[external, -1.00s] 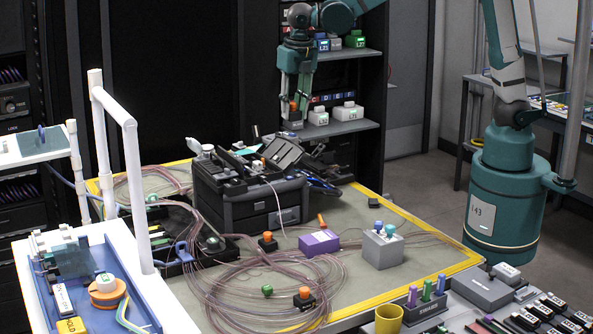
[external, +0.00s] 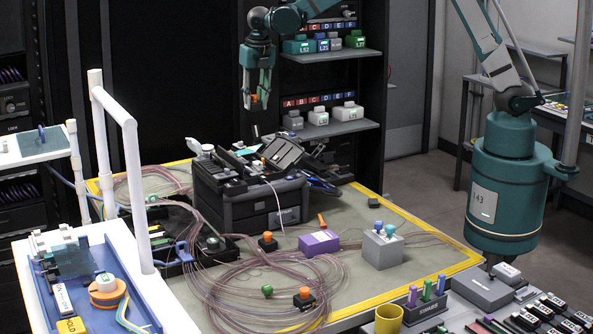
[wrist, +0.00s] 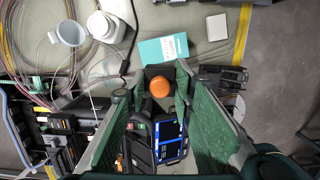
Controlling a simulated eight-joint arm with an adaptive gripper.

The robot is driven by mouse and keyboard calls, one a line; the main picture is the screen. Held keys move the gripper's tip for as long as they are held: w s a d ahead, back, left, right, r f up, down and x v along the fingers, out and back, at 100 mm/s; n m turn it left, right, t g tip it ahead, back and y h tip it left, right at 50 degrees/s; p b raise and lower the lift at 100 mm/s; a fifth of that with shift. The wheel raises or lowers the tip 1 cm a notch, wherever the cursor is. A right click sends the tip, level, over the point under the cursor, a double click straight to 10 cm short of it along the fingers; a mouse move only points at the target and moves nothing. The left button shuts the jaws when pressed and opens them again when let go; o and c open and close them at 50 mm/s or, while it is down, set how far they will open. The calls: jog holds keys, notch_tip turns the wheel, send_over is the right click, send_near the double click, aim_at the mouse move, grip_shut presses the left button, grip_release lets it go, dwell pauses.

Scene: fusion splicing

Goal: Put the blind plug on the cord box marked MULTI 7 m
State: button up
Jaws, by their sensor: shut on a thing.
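My gripper (external: 256,103) is high over the back of the bench, left of the shelf rack. It is shut on an orange-topped black piece (wrist: 159,87), which sits between the fingertips in the wrist view. A bit of its orange shows at the fingertips in the external view. I cannot tell for sure that this piece is the blind plug. Two similar black pieces with orange tops stand on the bench, one near the middle (external: 267,242) and one at the front (external: 304,299). I can read no MULTI 7 m marking on any box.
The black splicer (external: 250,195) stands on the bench below my gripper. Loose fibre coils (external: 265,285) cover the front. A purple block (external: 319,243) and a grey block with blue knobs (external: 382,250) stand to the right. The rack's lower shelf (external: 340,129) holds several pale boxes.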

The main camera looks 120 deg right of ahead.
jog(key=s+d, duration=0.1)
jog(key=d, duration=0.3)
send_over(253, 149)
notch_tip(253, 149, down, 5)
jog(key=shift+a+f, duration=0.4)
jog(key=shift+a, duration=0.05)
jog(key=shift+w+f, duration=0.1)
jog(key=shift+f, duration=3)
jog(key=shift+f, duration=1.9)
jog(key=shift+f, duration=0.15)
